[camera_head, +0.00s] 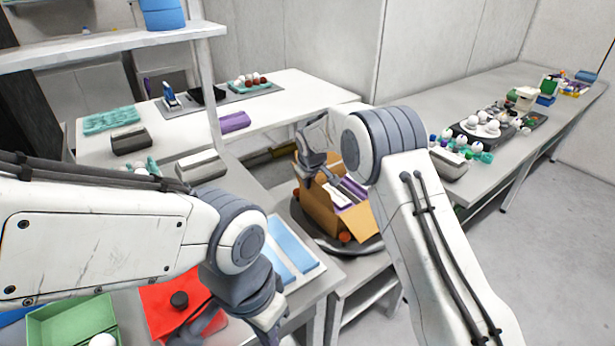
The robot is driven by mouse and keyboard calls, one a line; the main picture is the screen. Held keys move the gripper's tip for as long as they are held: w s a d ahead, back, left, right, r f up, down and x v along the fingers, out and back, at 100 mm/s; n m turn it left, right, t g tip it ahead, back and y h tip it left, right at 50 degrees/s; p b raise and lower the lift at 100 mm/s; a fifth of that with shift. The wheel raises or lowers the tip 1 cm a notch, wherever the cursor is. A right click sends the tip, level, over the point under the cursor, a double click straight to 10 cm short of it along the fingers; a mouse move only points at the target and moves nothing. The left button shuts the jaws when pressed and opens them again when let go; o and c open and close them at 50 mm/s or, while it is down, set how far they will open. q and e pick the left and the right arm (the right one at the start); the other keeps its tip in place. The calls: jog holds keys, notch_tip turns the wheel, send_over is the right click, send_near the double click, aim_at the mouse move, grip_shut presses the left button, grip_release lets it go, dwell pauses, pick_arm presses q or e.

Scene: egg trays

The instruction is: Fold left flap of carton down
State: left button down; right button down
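An open brown cardboard carton (317,212) stands on a dark round stand in the middle of the camera_head view. Purple and white packs (347,191) show inside it. One carton flap (360,222) hangs outward and down at the near right side. My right gripper (317,176) is at the carton's far left upper edge, over the opening. It hides part of that edge, and I cannot tell whether its fingers touch the cardboard or are apart. My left gripper (235,338) is low at the bottom of the view, away from the carton, with its fingertips partly cut off.
The round stand (372,247) sits on a grey table. Blue pads (290,245), a red mat (165,305) and a green tray (62,325) lie near my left arm. Long benches with egg trays run behind and right. Clear floor lies at the far right.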

jog(key=shift+w+d+r+g+y+p, duration=0.3)
jog(key=shift+d+r+y+p, duration=0.2)
jog(key=shift+p, duration=0.75)
pick_arm(q)
jog(key=shift+r, duration=1.85)
pick_arm(e)
jog(key=shift+w+d+f+m+g+y, duration=0.3)
jog(key=shift+d+g+y, duration=0.25)
jog(key=shift+y, duration=0.4)
jog(key=shift+w+d+f+m+g+y, duration=0.15)
jog(key=shift+w+d+m+g+y, duration=0.15)
jog(key=shift+w+d+g+y, duration=0.45)
jog(key=shift+s+a+y, duration=0.25)
jog(key=shift+s+y, duration=0.05)
jog(key=shift+s, duration=0.05)
jog(key=c, duration=1.1)
grip_release()
jog(key=shift+o, duration=0.2)
